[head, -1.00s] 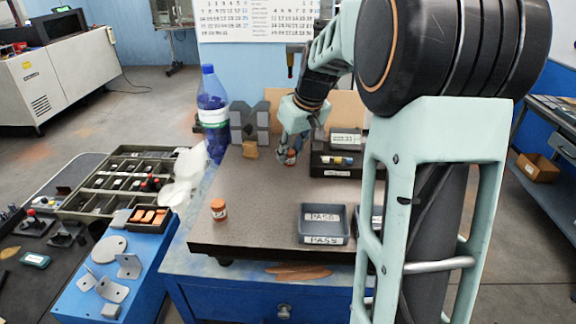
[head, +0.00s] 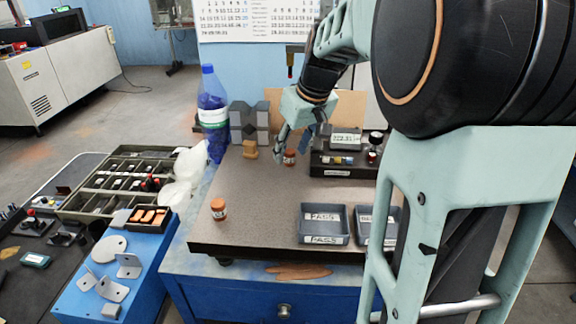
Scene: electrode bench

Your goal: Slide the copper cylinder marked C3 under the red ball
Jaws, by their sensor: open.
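One small copper-orange cylinder with a pale label band (head: 289,157) stands on the dark grey plate, just at my fingertips. A second similar cylinder (head: 218,209) stands near the plate's left front edge. The labels are too small to read, so I cannot tell which is C3. My gripper (head: 292,148) points down with its fingers apart, close by the first cylinder; I cannot tell whether they touch it.
Two grey trays, one marked PASS (head: 324,240) and another (head: 366,238), sit at the plate's front right. A dark instrument box (head: 326,170) stands behind them. The middle plate is clear.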

